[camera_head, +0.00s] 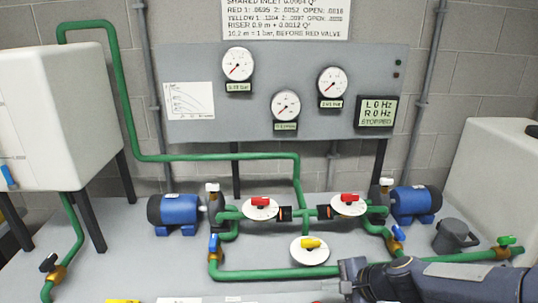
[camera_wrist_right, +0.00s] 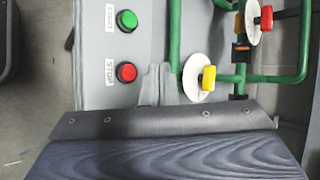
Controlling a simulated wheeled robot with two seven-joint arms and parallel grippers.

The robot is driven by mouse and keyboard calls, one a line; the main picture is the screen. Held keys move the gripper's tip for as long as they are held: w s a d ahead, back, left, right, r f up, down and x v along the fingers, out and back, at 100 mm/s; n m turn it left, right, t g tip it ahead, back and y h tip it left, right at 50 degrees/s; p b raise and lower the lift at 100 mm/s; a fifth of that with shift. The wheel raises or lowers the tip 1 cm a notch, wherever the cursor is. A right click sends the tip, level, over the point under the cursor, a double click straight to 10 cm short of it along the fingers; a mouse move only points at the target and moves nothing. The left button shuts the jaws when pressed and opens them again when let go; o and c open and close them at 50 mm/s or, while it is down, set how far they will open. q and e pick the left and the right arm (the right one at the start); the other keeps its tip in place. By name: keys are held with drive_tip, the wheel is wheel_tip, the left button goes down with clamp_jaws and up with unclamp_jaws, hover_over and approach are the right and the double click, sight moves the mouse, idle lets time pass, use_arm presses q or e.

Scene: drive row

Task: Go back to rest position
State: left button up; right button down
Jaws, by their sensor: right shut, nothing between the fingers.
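My right arm comes in from the lower right in the head view, and its dark gripper (camera_head: 346,285) is over the front of the bench, below the yellow-handled valve (camera_head: 309,244). In the right wrist view the grey fingers of this gripper (camera_wrist_right: 158,84) are together and empty. They are apart from the red STOP button (camera_wrist_right: 127,71) and the green button (camera_wrist_right: 127,20) on their left. The yellow handle (camera_wrist_right: 208,79) is to their right. My left gripper is not in view.
Green pipes, two red-handled valves (camera_head: 262,203) (camera_head: 348,199) and two blue motors (camera_head: 177,212) (camera_head: 414,203) stand on the grey bench. A gauge panel (camera_head: 200,132) is behind, its display (camera_head: 377,112) reading 0 Hz and STOPPED. White tanks (camera_head: 58,125) (camera_head: 495,180) flank the bench.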

drive_tip(key=s+d+r+n+h, duration=0.1)
drive_tip(key=s+d+r+n, duration=0.1)
drive_tip(key=s+n, duration=0.4)
drive_tip(key=s+d+r+n+g+h, duration=0.1)
drive_tip(key=s+r+n, duration=0.3)
drive_tip(key=s, duration=1.3)
drive_tip(key=d+n, duration=0.1)
drive_tip(key=n, duration=0.1)
drive_tip(key=shift+s+d+r+n+h, duration=0.2)
drive_tip(key=shift+d+r+n+h, duration=0.1)
drive_tip(key=shift+d+h, duration=0.1)
